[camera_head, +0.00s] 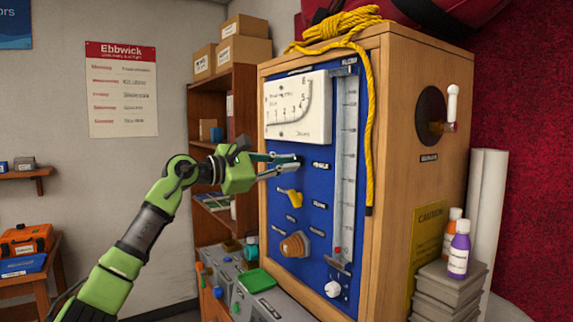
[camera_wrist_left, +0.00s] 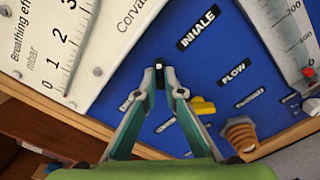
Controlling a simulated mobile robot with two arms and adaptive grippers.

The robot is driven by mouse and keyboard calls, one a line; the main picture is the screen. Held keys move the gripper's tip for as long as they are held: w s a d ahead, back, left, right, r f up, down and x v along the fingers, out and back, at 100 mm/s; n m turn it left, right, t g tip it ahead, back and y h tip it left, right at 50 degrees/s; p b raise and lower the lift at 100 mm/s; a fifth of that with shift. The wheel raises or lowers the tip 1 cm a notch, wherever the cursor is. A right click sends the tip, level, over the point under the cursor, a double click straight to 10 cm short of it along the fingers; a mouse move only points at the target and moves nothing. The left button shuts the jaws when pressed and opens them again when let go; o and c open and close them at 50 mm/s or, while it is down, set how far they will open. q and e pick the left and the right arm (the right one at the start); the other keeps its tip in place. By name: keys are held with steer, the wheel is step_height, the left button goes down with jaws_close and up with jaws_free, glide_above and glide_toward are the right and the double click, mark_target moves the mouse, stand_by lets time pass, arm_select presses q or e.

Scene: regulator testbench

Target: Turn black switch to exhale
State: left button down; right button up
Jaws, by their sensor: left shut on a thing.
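The blue regulator panel (camera_head: 318,217) is set in the front of a tall wooden cabinet. My left gripper (camera_head: 297,162) reaches the panel from the left, below the white gauge. In the left wrist view, my left gripper (camera_wrist_left: 160,68) is shut on the small black switch (camera_wrist_left: 160,65), with a fingertip on each side. The fingers hide most of the switch, so its pointing direction is unclear. The INHALE label (camera_wrist_left: 198,27) lies to the upper right of the switch in the wrist view. I cannot make out an EXHALE label. My right gripper is not in view.
A yellow knob (camera_head: 294,197) and a brown ribbed knob (camera_head: 294,245) sit below the switch. A clear flow tube (camera_head: 345,160) runs down the panel's right side. A yellow rope (camera_head: 370,110) hangs beside it. The white gauge (camera_head: 298,107) is just above.

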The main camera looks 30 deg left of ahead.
arm_select(q)
steer(key=n+p, duration=0.3)
steer(key=n, duration=0.3)
steer(key=shift+r, duration=0.2)
steer(key=n+p, duration=0.2)
steer(key=n, duration=0.1)
steer(key=shift+n, duration=0.3)
steer(key=n+p, duration=0.2)
steer(key=n, duration=0.1)
steer(key=shift+n, duration=0.3)
steer(key=shift+n+p, duration=1.8)
steer(key=shift+n, duration=0.5)
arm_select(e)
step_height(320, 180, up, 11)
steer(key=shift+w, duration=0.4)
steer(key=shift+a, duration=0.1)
